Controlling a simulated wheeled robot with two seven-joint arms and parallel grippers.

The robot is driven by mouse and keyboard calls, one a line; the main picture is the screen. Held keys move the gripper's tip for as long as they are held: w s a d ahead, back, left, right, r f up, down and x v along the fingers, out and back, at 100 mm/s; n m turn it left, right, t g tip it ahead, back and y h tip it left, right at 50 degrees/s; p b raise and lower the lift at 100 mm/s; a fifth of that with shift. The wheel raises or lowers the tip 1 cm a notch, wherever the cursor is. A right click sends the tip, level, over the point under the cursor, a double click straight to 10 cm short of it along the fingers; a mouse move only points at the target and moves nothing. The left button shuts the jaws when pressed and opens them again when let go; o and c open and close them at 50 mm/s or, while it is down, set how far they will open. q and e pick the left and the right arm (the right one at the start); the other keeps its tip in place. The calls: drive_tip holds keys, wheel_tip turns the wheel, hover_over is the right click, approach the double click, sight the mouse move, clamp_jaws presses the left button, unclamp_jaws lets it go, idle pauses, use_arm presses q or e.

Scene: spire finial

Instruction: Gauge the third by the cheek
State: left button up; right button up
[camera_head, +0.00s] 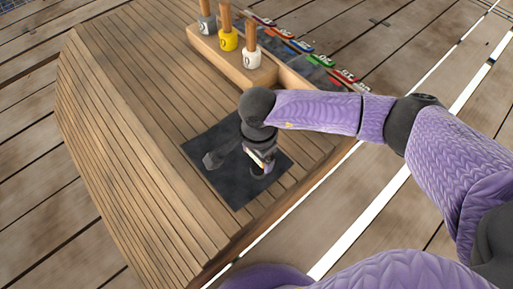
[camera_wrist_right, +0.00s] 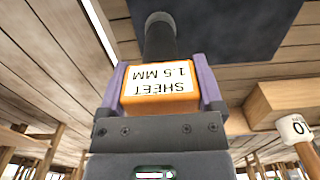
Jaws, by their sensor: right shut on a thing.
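My right gripper (camera_head: 262,163) is over the dark mat (camera_head: 228,187), pointing down. In the right wrist view its purple fingers (camera_wrist_right: 162,88) are shut on an orange block with a white label (camera_wrist_right: 160,85) reading "SHEET 1.5 MM". A dark rounded cylinder (camera_wrist_right: 160,36) shows just beyond the block; I cannot tell whether they touch. In the head view a dark piece with a faceted end (camera_head: 212,160) is on the mat, left of the gripper. The gripper and wrist hide part of the mat. My left gripper is not in view.
The slatted table (camera_head: 120,130) is clear at left.

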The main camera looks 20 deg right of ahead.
drive_tip(key=shift+f, duration=0.7)
drive_tip(key=shift+r, duration=0.1)
drive_tip(key=o, duration=1.2)
drive_tip(key=shift+c, duration=0.2)
